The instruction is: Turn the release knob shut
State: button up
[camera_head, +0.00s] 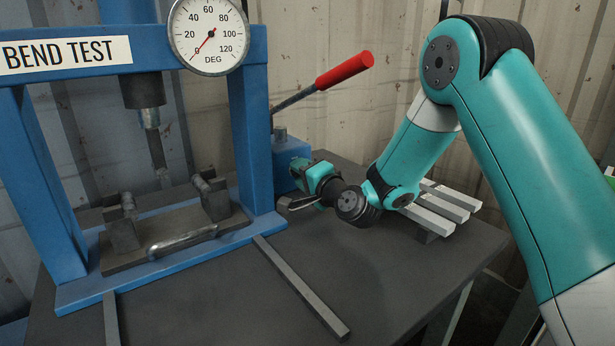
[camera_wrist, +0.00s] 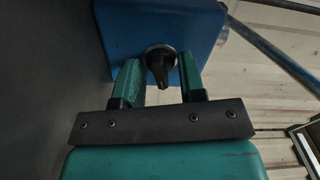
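The release knob (camera_wrist: 162,62) is black, with a ridge pointing toward the bottom of the wrist view. It sits on the face of a blue box (camera_wrist: 212,28), which in the head view is the pump block (camera_head: 288,152) beside the press frame. My gripper (camera_wrist: 160,64) is open, with one teal finger on each side of the knob and a visible gap on both sides. I cannot tell how deep the fingertips reach along the knob. In the head view my gripper (camera_head: 302,172) is at the block's right face, and the knob is hidden there.
A red-handled lever (camera_head: 345,70) rises above the block. The blue press frame (camera_head: 250,130) with a dial gauge (camera_head: 209,36) stands left. Grey bars (camera_head: 445,206) lie right of my wrist; another bar (camera_head: 300,287) lies in front.

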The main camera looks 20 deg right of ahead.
jog(key=shift+s+d+f+b, duration=0.2)
jog(key=shift+s+b, duration=0.25)
jog(key=shift+b, duration=0.25)
jog(key=b+v, duration=1.2)
jog(key=v, duration=0.2)
jog(key=shift+s, duration=0.15)
jog(key=shift+s+d+r+b, duration=0.15)
jog(key=shift+s+b, duration=0.3)
jog(key=shift+s, duration=0.05)
jog(key=shift+s+d+r+b, duration=0.1)
jog(key=shift+s+d+b, duration=0.1)
jog(key=shift+s+b, duration=0.3)
